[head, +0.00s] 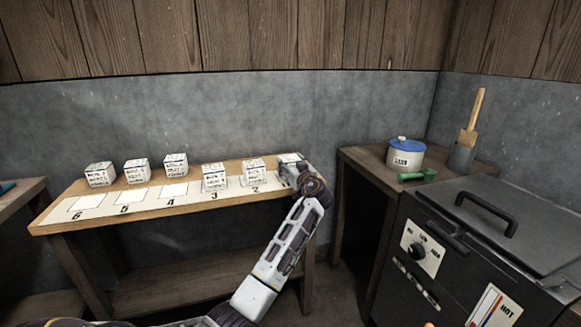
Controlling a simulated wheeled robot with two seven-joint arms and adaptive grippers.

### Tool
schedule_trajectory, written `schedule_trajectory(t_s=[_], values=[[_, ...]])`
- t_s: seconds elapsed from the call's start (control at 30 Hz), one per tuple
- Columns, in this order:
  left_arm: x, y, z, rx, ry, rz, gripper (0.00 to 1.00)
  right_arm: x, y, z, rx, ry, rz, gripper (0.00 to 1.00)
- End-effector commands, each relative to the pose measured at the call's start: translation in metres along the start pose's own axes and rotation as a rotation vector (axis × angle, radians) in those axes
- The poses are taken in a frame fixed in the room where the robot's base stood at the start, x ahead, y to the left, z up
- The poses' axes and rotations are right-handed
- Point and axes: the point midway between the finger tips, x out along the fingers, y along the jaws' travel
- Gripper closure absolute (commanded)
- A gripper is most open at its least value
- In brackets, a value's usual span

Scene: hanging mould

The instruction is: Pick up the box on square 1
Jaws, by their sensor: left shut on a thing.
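A white box with dark print (289,158) sits at the right end of the wooden bench, at the place after the square marked 2; the number there is hidden by my arm. My left gripper (294,172) is at this box, shut on it, and covers most of it. The fingertips are hard to make out. I cannot tell whether the box is touching the bench. My right gripper is not in view.
Similar boxes stand on square 3 (214,178) and square 2 (253,171). Several more stand behind bare squares 4 to 6 on the bench (140,210). At right are a blue-lidded pot (405,158), a green scoop (417,175) and a black hot cabinet (470,250).

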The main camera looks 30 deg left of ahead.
Motion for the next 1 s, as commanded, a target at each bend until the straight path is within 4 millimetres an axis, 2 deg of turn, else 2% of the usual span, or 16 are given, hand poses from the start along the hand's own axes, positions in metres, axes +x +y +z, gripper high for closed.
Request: schedule_trajectory(t_s=[0.17,0.3,0.6,0.8,1.0], values=[[0.0,0.0,-0.018,-0.004,0.002,0.0,0.66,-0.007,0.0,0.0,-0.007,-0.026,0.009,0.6],[0.0,0.0,-0.037,-0.004,0.002,0.0,0.66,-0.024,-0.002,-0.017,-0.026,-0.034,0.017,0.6],[0.0,0.0,-0.081,-0.005,0.002,0.001,0.66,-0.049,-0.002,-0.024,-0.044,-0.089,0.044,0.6],[0.0,0.0,-0.095,-0.003,0.002,0.0,0.66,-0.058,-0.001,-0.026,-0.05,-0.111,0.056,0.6],[0.0,0.0,-0.098,-0.002,0.001,0.0,0.66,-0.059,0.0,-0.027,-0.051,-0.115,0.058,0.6]])
